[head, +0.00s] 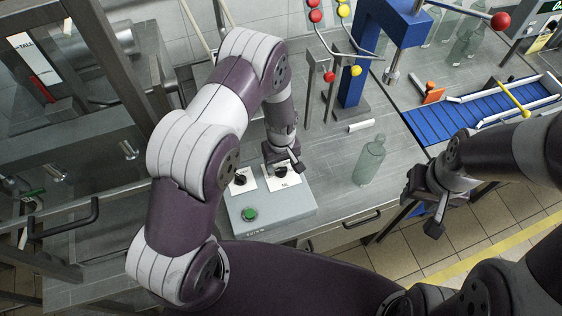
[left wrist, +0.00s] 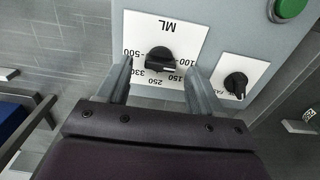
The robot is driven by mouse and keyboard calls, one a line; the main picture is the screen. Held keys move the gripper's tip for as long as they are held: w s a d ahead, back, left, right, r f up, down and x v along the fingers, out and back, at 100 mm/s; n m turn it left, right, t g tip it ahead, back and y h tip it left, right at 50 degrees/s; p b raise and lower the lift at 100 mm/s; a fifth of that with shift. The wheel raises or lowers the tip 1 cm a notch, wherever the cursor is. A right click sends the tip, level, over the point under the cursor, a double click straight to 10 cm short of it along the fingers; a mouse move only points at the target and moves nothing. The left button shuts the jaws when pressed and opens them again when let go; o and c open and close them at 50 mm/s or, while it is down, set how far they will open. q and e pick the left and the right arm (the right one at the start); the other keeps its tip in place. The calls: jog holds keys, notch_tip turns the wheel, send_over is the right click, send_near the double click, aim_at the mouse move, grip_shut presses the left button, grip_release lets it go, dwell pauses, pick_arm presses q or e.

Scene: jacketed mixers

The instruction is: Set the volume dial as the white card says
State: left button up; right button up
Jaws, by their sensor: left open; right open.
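The volume dial (left wrist: 158,60) is a black knob on a white plate marked ML, with numbers from 100 to 500 around it, upside down in the left wrist view. A pale mark shows on its lower right side; I cannot tell surely which number it points to. My left gripper (left wrist: 160,78) is open, its fingers apart on either side of the dial's lower part. In the head view my left gripper (head: 281,165) hangs over the grey control box (head: 270,213) and partly hides the dial. A white card (head: 22,42) reading TALL stands at upper left. My right gripper (head: 421,210) is open and empty.
A second black dial (left wrist: 235,84) and a green button (head: 249,214) are on the same box. A clear bottle (head: 370,160) stands to the right on the bench. A blue post (head: 352,85) and a blue conveyor (head: 480,105) are behind.

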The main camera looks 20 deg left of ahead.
pick_arm(q)
jog(key=shift+f, duration=0.85)
jog(key=c, duration=1.1)
jog(key=shift+o, duration=0.2)
